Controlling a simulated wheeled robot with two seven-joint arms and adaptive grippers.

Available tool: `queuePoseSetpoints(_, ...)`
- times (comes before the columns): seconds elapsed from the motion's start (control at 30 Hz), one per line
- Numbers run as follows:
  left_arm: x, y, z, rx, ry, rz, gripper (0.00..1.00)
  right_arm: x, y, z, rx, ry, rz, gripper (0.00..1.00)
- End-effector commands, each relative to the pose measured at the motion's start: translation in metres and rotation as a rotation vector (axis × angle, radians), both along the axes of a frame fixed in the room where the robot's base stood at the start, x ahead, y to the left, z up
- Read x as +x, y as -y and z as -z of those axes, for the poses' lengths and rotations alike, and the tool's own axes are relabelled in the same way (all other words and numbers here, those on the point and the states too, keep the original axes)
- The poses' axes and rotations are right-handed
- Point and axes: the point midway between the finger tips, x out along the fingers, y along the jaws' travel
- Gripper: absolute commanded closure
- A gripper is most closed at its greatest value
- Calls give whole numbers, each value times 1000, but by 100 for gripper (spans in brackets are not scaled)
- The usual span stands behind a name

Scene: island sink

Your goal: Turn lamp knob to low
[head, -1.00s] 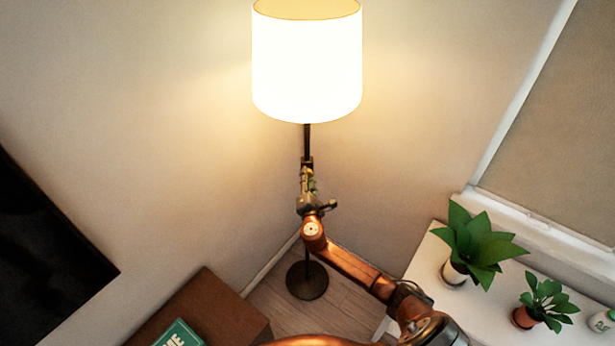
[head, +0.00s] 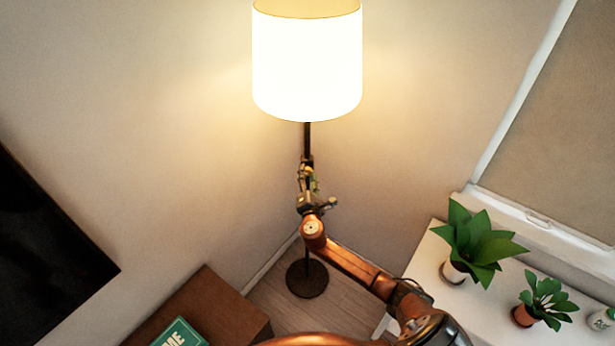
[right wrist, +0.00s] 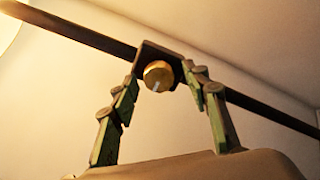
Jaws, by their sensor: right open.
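The floor lamp has a brightly lit white shade (head: 306,65), a thin dark pole (head: 307,138) and a round dark base (head: 307,280). In the right wrist view its round brass knob (right wrist: 158,75) sits on a dark bracket on the pole, with a pale pointer mark at its lower edge. My right gripper (head: 309,172) is at the pole below the shade. In the right wrist view the right gripper's (right wrist: 163,88) fingers are spread to either side of the knob, with gaps visible. In the head view the gripper largely hides the knob. My left gripper is not in view.
A brown wooden cabinet (head: 225,305) with a green book (head: 180,335) stands at lower left. A white ledge (head: 425,275) with potted plants (head: 475,245) is at right. A dark panel (head: 45,250) is at far left. Walls meet behind the lamp.

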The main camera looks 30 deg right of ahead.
Motion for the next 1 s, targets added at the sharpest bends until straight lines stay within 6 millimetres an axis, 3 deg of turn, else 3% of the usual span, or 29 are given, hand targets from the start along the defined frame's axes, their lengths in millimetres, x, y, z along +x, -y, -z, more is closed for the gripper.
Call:
queuePoseSetpoints(0.23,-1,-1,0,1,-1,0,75,-12,-7,1,2,0,-1,57)
queuePoseSetpoints(0.7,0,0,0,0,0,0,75,-92,-47,0,2,0,0,57)
queuePoseSetpoints(1.0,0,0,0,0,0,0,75,-108,-55,0,0,0,1,57)
